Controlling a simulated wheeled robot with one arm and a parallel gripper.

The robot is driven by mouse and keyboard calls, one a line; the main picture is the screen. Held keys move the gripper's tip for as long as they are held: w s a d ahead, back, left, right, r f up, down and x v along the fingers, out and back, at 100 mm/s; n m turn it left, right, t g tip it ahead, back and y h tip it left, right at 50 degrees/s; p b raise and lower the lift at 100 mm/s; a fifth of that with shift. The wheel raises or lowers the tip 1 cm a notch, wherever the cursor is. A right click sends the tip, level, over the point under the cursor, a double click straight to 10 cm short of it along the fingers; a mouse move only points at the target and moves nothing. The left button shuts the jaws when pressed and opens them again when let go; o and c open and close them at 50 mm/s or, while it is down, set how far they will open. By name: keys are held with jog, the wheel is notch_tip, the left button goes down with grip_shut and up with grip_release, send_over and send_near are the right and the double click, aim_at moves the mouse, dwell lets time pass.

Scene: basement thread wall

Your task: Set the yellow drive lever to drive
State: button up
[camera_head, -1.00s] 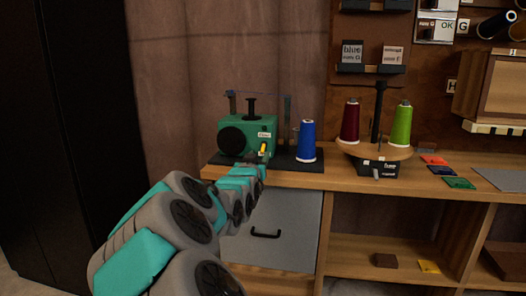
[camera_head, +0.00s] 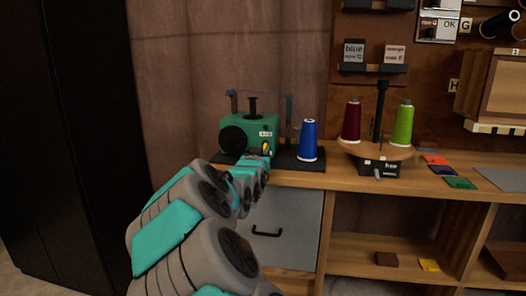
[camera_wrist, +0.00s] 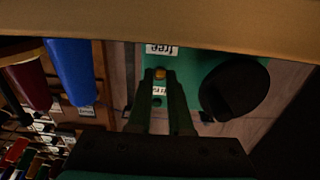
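The green winder box (camera_head: 255,130) stands at the left end of the bench, with a dark round knob on its front. Its small yellow lever (camera_head: 266,149) is on the front face below a white label and also shows in the wrist view (camera_wrist: 160,73). In that inverted view, one label reads "free" (camera_wrist: 161,50); another label between the fingers is partly hidden. My gripper (camera_wrist: 161,77) points at the box face, its two fingers apart with the lever between their tips. Whether they touch the lever is unclear. In the head view my arm mostly hides the gripper.
A blue spool (camera_head: 308,140) stands close to the right of the box. Further right is a round wooden turntable (camera_head: 375,150) with a red spool (camera_head: 351,120) and a green spool (camera_head: 402,124).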

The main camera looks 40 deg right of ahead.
aim_at(265, 144)
grip_shut()
jog(key=shift+r, duration=0.2)
jog(key=shift+r+g+y+p, duration=0.6)
jog(key=shift+g+y+p, duration=0.2)
jog(key=shift+y+p, duration=0.1)
jog(key=g+y, duration=0.1)
jog(key=r+g+y, duration=0.1)
jog(key=y, duration=0.1)
jog(key=shift+w+d+r+g+y, duration=0.15)
jog(key=shift+w+g+y, duration=0.05)
jog(key=shift+g+y, duration=0.1)
jog(key=shift+w+d+r+g+y, duration=0.15)
jog(key=shift+r+g+y, duration=0.1)
jog(key=shift+g+y, duration=0.25)
jog(key=shift+w+d+r+g+y, duration=0.1)
jog(key=shift+r+g+y, duration=0.1)
jog(key=shift+g+y, duration=0.25)
jog(key=shift+s+g+y, duration=0.1)
jog(key=shift+g+y, duration=0.15)
jog(key=shift+o, duration=2.4)
grip_release()
